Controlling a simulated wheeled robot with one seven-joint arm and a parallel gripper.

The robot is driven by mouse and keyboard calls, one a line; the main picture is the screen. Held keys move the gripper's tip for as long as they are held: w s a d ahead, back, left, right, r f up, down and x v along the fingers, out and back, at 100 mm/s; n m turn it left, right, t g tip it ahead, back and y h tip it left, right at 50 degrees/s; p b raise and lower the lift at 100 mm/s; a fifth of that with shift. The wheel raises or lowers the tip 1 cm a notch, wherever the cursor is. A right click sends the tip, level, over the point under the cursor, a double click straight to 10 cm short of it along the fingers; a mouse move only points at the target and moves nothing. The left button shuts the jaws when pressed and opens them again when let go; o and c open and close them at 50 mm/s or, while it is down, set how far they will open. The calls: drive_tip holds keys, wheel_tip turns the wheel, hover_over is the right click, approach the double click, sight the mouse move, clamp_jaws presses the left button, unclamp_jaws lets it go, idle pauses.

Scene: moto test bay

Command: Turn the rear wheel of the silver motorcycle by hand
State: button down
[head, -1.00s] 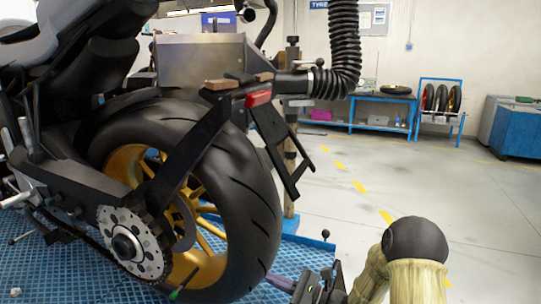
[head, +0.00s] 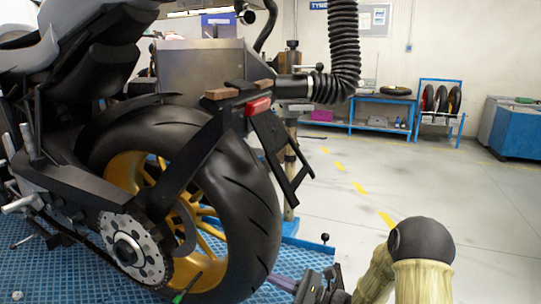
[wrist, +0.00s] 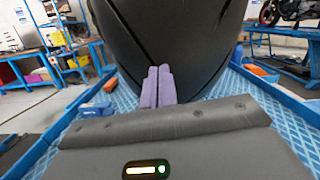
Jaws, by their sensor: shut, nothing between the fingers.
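The silver motorcycle (head: 35,52) stands on a blue lift platform (head: 60,276) at the left of the head view. Its rear wheel has a black tyre (head: 245,215) and a gold rim (head: 125,168). A sprocket (head: 130,248) sits on the near side. My gripper (head: 280,283) is low, at the right of the tyre's lower edge. In the wrist view my gripper's purple fingers (wrist: 158,87) are together and empty, pointing at the tyre tread (wrist: 175,45). They overlap the tread in the picture; I cannot tell whether they touch it.
A black corrugated hose (head: 345,45) hangs behind the motorcycle's tail. A black plate bracket (head: 283,160) juts out above the tyre. A blue bench (head: 370,128) and a blue cabinet (head: 520,132) stand at the back. The floor at the right is open.

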sight(274, 251)
drive_tip(key=shift+s+d+r, duration=0.1)
drive_tip(key=shift+r, duration=0.3)
drive_tip(key=shift+s+d+r+p, duration=0.1)
drive_tip(key=shift+d+r+p, duration=0.05)
drive_tip(key=shift+r+p, duration=0.5)
drive_tip(key=shift+d+r+p, duration=0.1)
drive_tip(key=shift+r+p, duration=0.45)
drive_tip(key=shift+r, duration=0.1)
drive_tip(key=shift+s+d+r+p, duration=0.1)
drive_tip(key=shift+d+r+p, duration=0.05)
drive_tip(key=shift+r+p, duration=0.5)
drive_tip(key=shift+d+r+p, duration=0.1)
drive_tip(key=shift+r+p, duration=0.35)
drive_tip(key=shift+r, duration=0.25)
drive_tip(key=shift+r+p, duration=1.1)
drive_tip(key=shift+r, duration=0.45)
